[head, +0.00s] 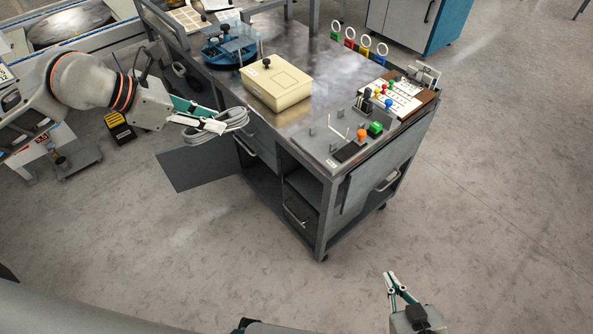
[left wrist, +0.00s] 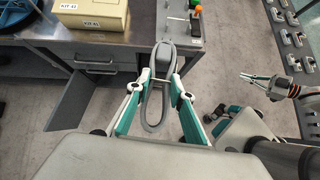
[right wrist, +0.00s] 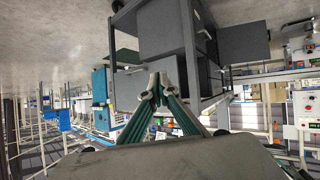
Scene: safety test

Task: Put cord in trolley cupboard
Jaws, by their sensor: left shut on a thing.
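A coiled grey cord (head: 230,121) is held in my left gripper (head: 207,122), in the air in front of the trolley's left-hand side. In the left wrist view the cord (left wrist: 166,62) hangs as a long loop between the two fingers. The grey trolley (head: 315,60) stands in the middle of the head view. Its cupboard door (head: 205,168) is swung open, below and beside the cord. The cupboard's inside is dark and mostly hidden. My right gripper (head: 391,279) is low at the bottom right, empty, its fingertips together; it also shows in the right wrist view (right wrist: 157,90).
On the trolley top are a cream box (head: 276,86), a blue round device (head: 222,50), a control panel (head: 345,140) with coloured knobs, and a board (head: 398,97) with pegs. A yellow-black case (head: 120,129) is on the floor at left. Floor right of the trolley is clear.

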